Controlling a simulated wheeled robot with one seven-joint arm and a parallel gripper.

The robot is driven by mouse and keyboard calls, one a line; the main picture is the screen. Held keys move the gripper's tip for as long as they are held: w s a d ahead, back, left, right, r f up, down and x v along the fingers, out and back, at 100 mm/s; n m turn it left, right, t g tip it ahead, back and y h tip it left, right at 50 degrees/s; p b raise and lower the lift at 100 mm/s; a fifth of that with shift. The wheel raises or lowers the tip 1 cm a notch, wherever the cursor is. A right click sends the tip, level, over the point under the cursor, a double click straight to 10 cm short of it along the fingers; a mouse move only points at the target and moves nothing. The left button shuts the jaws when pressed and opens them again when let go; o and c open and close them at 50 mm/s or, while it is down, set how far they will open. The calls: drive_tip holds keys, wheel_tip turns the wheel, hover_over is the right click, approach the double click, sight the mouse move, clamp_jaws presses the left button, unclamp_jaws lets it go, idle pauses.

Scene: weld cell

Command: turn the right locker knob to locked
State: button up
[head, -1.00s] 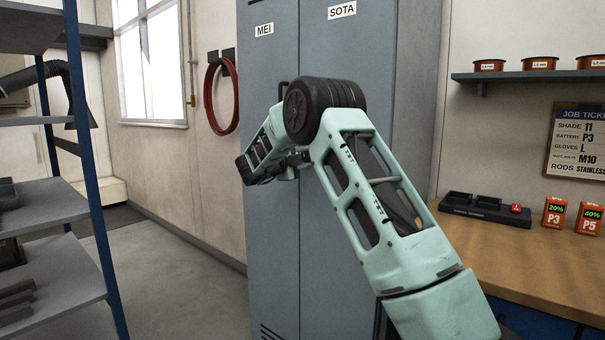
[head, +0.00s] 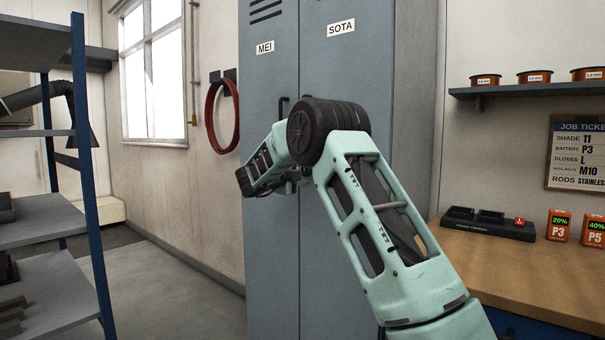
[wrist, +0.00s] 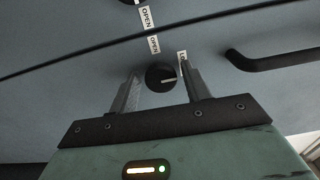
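The grey locker (head: 272,250) has a left door labelled MEI and a right door labelled SOTA (head: 341,28). In the wrist view, the right door's round black knob (wrist: 160,77) sits between my gripper's fingers (wrist: 160,76), with a small gap visible on each side. My gripper is open around it; contact is not visible. The knob's white pointer mark lies toward the right finger. My forearm hides this knob in the head view.
A black door handle (wrist: 270,60) is right of the knob in the wrist view. Part of another knob (wrist: 130,2) shows at its top edge. A workbench (head: 520,265) stands to the right, a shelf rack (head: 90,180) to the left. A red hose (head: 210,120) hangs on the wall.

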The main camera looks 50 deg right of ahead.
drive_tip(key=shift+a, duration=0.1)
drive_tip(key=s+a+b, duration=0.1)
drive_tip(key=a, duration=1.6)
drive_tip(key=shift+s, duration=0.15)
drive_tip(key=shift+a, duration=0.1)
